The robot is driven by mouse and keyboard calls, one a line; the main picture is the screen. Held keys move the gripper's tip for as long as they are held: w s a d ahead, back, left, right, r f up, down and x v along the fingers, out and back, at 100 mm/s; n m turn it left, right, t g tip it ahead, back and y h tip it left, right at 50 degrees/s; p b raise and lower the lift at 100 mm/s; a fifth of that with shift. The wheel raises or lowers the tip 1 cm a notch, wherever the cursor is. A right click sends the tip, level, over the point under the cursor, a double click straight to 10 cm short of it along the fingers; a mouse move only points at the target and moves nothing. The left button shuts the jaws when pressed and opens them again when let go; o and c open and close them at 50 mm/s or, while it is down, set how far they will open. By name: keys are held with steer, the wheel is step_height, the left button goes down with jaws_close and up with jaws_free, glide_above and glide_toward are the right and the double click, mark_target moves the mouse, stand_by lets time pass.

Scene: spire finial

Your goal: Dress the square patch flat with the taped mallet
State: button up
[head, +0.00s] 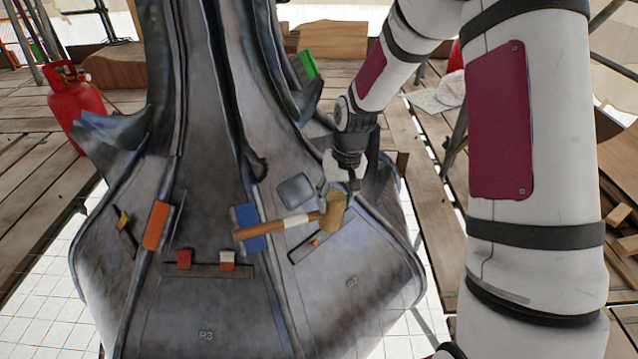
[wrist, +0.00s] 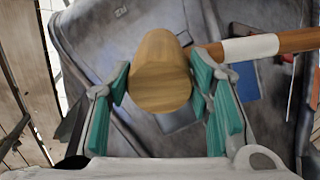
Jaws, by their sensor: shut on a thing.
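The mallet has a wooden head (head: 334,214) and a brown handle with a band of white tape (head: 297,221). My gripper (head: 338,195) is shut on the mallet's head. In the wrist view the teal finger pads of the gripper (wrist: 165,92) sit on either side of the head (wrist: 160,75), and the taped handle (wrist: 250,48) runs off to the right. The grey square patch (head: 296,190) lies on the metal panel, left of the gripper and above the handle in the head view. In the wrist view the mallet head partly hides the patch (wrist: 178,123).
The spire's panels (head: 205,295) carry a blue block (head: 249,226), an orange block (head: 158,225) and small red and orange pieces on ledges. A raised seam (head: 272,240) runs beside the patch. A red gas bottle (head: 75,100) stands at left on the plank deck.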

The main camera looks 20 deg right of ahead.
steer(key=w+f+m+t+y+p, duration=0.3)
steer(key=w+f+t, duration=0.3)
steer(key=w, duration=0.4)
steer(key=shift+w+m+t+p, duration=0.15)
steer(key=shift+m+t+p, duration=0.45)
steer(key=shift+m+p, duration=0.25)
steer(key=b+x, duration=0.3)
steer(key=x, duration=0.2)
steer(key=shift+a+b, duration=0.15)
steer(key=shift+b, duration=0.15)
